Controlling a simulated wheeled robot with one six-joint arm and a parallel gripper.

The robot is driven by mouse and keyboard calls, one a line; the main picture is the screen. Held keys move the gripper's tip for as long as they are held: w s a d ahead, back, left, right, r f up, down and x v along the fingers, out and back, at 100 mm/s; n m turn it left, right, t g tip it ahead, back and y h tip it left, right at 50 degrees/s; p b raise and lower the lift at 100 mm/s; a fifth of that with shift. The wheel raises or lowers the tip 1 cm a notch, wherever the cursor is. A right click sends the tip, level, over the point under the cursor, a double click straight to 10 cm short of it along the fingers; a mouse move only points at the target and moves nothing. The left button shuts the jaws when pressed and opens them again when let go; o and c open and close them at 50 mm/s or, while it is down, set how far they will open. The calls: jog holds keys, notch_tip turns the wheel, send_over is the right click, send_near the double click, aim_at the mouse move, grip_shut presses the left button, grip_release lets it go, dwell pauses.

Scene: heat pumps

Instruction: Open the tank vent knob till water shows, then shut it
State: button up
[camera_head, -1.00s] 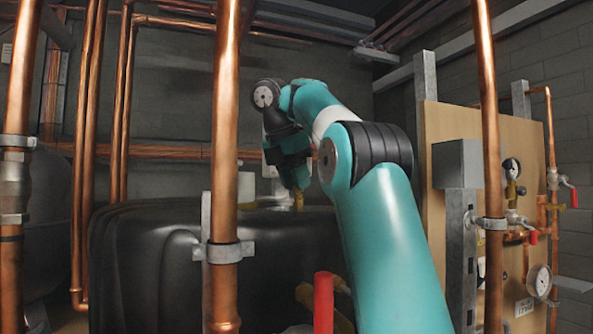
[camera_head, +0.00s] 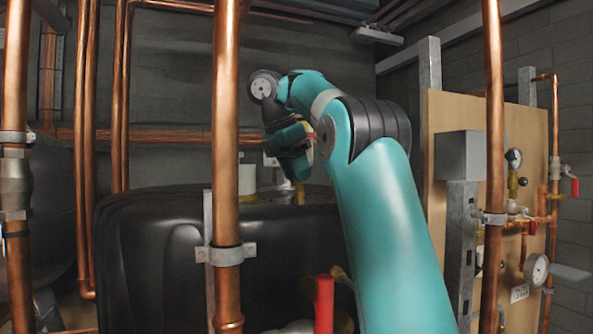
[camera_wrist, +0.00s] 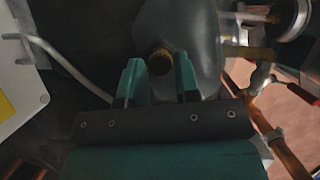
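The black tank (camera_head: 150,250) fills the lower left of the head view, behind a copper pipe. A small brass knob (camera_head: 299,194), which looks like the vent knob, shows at the tank's top below my gripper (camera_head: 302,178). In the wrist view the brass knob (camera_wrist: 162,60) sits just beyond and between the two green fingertips of my gripper (camera_wrist: 158,66). The fingers are open, with a gap on each side of the knob. I see no water at the knob. My arm hides part of the tank's top.
Vertical copper pipes (camera_head: 226,130) stand in front of the tank. A red handle (camera_head: 324,303) is low in front. A wooden board (camera_head: 478,140) with gauges and valves is at the right. In the wrist view a white box (camera_wrist: 22,75) and a pale tube lie to the left.

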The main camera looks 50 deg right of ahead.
jog(key=o, duration=0.3)
jog(key=shift+r, duration=0.1)
jog(key=p+v, duration=0.7)
jog(key=shift+a+r, duration=0.1)
dwell(0.5)
